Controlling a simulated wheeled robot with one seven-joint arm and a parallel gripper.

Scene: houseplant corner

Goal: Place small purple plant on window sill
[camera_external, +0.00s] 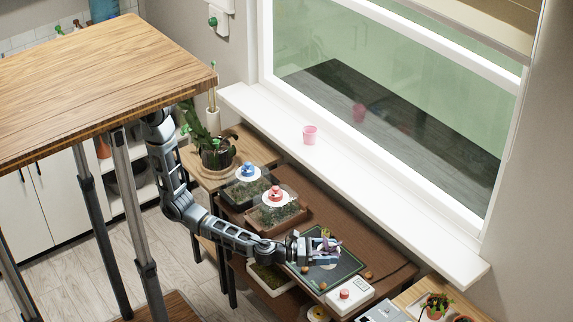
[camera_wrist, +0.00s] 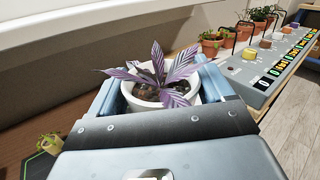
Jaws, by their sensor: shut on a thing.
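The small purple plant (camera_wrist: 160,78) has pointed purple leaves and sits in a white pot (camera_wrist: 147,101). My gripper (camera_wrist: 165,90) is shut on the pot, one finger on each side, and the plant is upright. In the external view my gripper (camera_external: 322,247) is over the dark mat on the brown table, with the purple plant (camera_external: 328,243) small between its fingers. The window sill (camera_external: 370,182) is a long white ledge behind and above the table. The underside of the pot is hidden.
Two domed planters (camera_external: 275,200) stand left on the table (camera_external: 385,262). A white device with a red button (camera_external: 346,294) is at the front. Potted plants (camera_wrist: 212,42) and a control panel (camera_wrist: 270,62) are to the right.

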